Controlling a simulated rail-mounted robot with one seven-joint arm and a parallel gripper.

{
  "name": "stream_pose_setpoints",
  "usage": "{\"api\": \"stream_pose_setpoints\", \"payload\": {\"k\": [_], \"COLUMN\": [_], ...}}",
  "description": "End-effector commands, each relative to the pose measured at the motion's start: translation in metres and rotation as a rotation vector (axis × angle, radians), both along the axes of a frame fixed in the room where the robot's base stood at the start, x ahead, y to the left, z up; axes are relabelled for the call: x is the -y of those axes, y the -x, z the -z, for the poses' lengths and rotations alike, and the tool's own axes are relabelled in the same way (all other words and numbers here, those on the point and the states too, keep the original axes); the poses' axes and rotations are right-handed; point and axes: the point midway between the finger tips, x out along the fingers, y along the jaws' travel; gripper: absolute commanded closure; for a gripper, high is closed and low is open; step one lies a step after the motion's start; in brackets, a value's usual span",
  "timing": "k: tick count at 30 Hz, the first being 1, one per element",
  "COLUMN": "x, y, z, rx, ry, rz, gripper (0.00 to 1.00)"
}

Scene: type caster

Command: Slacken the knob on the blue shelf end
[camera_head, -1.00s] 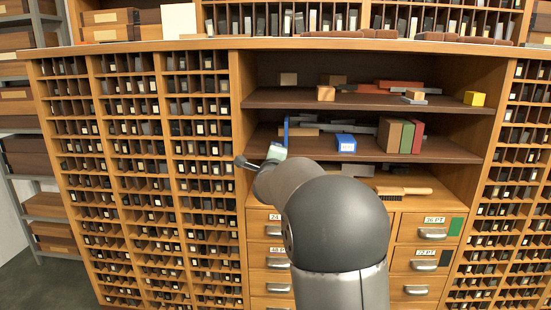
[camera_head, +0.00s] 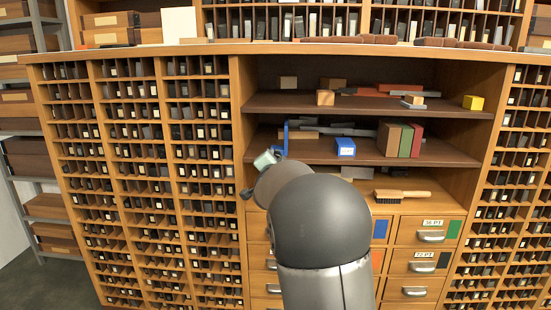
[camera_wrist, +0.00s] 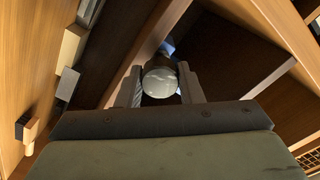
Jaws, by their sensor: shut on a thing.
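The blue shelf end (camera_head: 286,137) stands upright at the left of the middle shelf in the head view, its lower part hidden behind my wrist. In the wrist view a small bit of blue (camera_wrist: 168,47) shows behind the knob. The round, pale grey knob (camera_wrist: 160,84) sits between the two fingers of my gripper (camera_wrist: 160,72), which is shut on it. I cannot make out the knob in the head view, where my arm covers the area and the fingertips are not clear.
A brush (camera_head: 402,194) lies on the level below. The shelf above (camera_head: 286,101) is close over the work. Type cases (camera_head: 150,180) flank the left side.

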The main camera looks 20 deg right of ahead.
Motion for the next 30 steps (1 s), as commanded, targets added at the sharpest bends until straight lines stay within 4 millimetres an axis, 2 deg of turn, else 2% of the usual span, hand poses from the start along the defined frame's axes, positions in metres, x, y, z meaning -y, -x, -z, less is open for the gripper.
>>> {"api": "stream_pose_setpoints", "payload": {"k": [15, 30], "x": [-0.0001, 0.0005], "y": [-0.0005, -0.0004], "z": [-0.0028, -0.0023], "rx": [-0.197, -0.264], "ry": [0.376, 0.507], "rz": [0.000, 0.002], "gripper": [0.89, 0.89]}}
